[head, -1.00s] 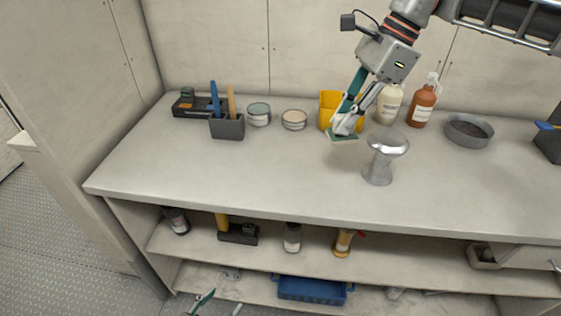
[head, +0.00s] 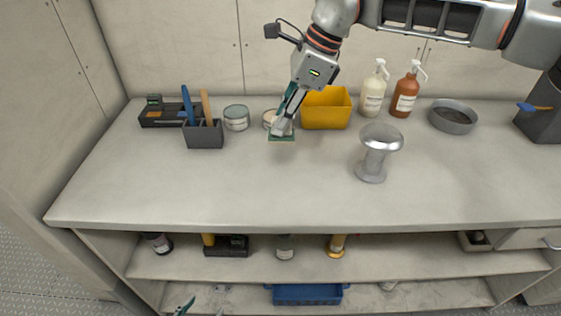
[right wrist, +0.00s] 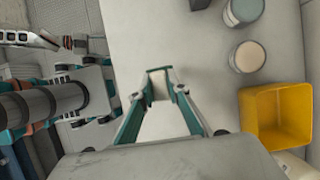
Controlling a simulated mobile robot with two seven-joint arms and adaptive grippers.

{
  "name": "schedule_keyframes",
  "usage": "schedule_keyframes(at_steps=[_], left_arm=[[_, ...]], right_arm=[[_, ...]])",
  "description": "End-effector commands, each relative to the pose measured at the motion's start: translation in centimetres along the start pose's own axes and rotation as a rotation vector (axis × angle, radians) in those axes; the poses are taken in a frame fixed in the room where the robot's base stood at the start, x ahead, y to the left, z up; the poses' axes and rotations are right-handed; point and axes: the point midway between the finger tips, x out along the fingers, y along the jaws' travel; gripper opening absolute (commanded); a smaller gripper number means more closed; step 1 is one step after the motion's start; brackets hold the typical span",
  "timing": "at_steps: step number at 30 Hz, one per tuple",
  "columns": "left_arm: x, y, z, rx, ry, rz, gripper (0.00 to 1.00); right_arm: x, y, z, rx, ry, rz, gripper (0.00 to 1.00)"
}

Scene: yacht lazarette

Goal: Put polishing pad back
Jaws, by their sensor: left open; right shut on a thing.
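My right gripper (head: 281,131) is shut on a small flat piece with a green edge, which looks like the polishing pad (head: 281,137). It holds the pad at the back of the counter, in front of the pale-lidded tin and left of the yellow bin. Whether the pad touches the counter is hard to tell. In the right wrist view the gripper (right wrist: 158,78) has a pale piece between its teal fingertips. My left gripper (head: 200,310) is open at the bottom edge of the head view, mostly cut off, low in front of the shelves.
The counter (head: 230,185) is clear in front. A yellow bin (head: 326,115), grey holder with handles (head: 203,136), tin (head: 236,120), two pump bottles (head: 373,95), a round pan (head: 453,117) and a chrome pedestal (head: 372,160) stand on it. A blue crate (head: 305,294) lies below.

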Motion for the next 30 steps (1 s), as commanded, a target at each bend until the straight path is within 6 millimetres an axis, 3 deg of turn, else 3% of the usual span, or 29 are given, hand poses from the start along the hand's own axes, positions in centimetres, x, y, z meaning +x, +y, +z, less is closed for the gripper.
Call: schedule_keyframes(at_steps=[3, 9, 17, 24, 30], left_arm=[[0.0, 0.0, 0.1, 0.001, 0.0, 0.0, 0.51], [0.1, 0.0, 0.0, 0.002, 0.002, -0.001, 0.51], [0.1, -0.1, -0.1, 0.003, 0.004, -0.003, 0.51], [0.2, -0.2, 0.0, 0.003, 0.003, -0.004, 0.51], [0.2, -0.2, -0.1, 0.004, 0.004, -0.005, 0.51]], right_arm=[[2.8, 0.1, -1.2, 0.002, 0.0, 0.005, 0.0], [6.1, 0.1, -2.6, 0.0, 0.0, 0.002, 0.0], [7.7, 0.1, -3.3, 0.0, 0.0, 0.001, 0.0], [10.7, 0.1, -4.5, 0.0, 0.0, 0.003, 0.0], [10.9, 0.1, -4.6, -0.001, -0.001, 0.0, 0.0]])
